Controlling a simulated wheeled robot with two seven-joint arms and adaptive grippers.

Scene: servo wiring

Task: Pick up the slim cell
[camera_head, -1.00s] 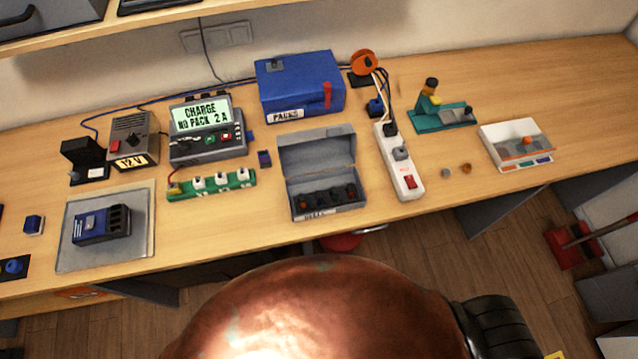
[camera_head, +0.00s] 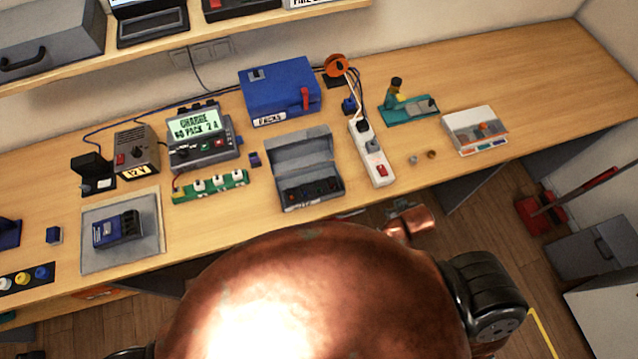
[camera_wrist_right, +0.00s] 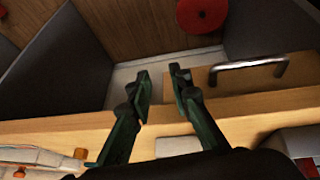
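I cannot tell for sure which object is the slim cell. The open grey box (camera_head: 305,155) near the table's front edge holds several small dark items in its front part, too small to tell apart. My right gripper (camera_wrist_right: 160,76) is open in the right wrist view, with two dark green fingers apart and nothing between them. It is by the table's front edge, with the floor and a drawer handle beyond the fingertips. The head view does not show its fingers. My left gripper is not in view.
A white power strip (camera_head: 368,155) stands right of the box, with two small knobs (camera_head: 422,157) and a white tray (camera_head: 475,135) further right. A blue case (camera_head: 280,88), a charger (camera_head: 202,140) and a green strip (camera_head: 210,186) stand behind and left. The far right tabletop is clear.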

